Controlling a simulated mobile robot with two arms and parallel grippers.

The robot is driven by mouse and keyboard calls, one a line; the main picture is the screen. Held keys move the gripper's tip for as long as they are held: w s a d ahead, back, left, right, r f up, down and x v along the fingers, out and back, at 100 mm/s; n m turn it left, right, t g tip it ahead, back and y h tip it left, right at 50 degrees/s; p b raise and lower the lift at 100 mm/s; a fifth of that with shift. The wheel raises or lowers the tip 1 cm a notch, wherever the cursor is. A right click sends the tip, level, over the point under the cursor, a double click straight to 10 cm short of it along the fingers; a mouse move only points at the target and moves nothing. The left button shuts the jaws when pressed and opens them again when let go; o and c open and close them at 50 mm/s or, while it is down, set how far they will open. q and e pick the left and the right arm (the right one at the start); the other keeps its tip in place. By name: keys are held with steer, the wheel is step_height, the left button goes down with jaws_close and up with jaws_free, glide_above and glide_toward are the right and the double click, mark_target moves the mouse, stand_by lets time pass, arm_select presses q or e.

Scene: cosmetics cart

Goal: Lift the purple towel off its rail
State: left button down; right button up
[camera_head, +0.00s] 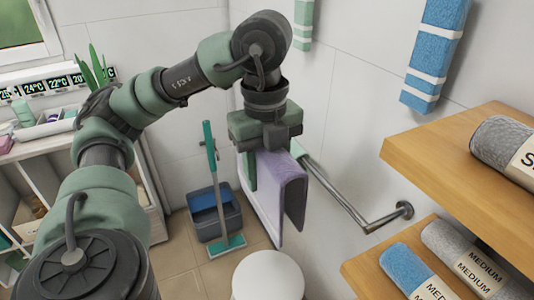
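The purple towel (282,181) hangs folded over a metal rail (338,193) on the wall, in the middle of the head view. My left gripper (272,165) points down from above at the towel's upper part. Its fingers stand wide apart, one at the towel's left side and one near the top fold by the rail. Whether they touch the cloth cannot be told. My gripper body hides part of the towel's top and the far end of the rail. My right gripper is not in view.
Wooden shelves (455,165) with rolled towels stand close on the right. A blue striped towel (437,50) hangs above them. A white round-topped object (268,275) stands below the towel. A blue bucket (213,215) and a green mop (211,165) stand behind on the floor.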

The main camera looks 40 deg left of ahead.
arm_select(q)
steer(key=shift+d, duration=0.1)
steer(key=s+d+p, duration=0.2)
steer(key=s+d, duration=0.4)
steer(key=s, duration=0.1)
steer(key=shift+s+d+p, duration=0.2)
steer(key=shift+s+p, duration=0.05)
steer(key=shift+p, duration=0.05)
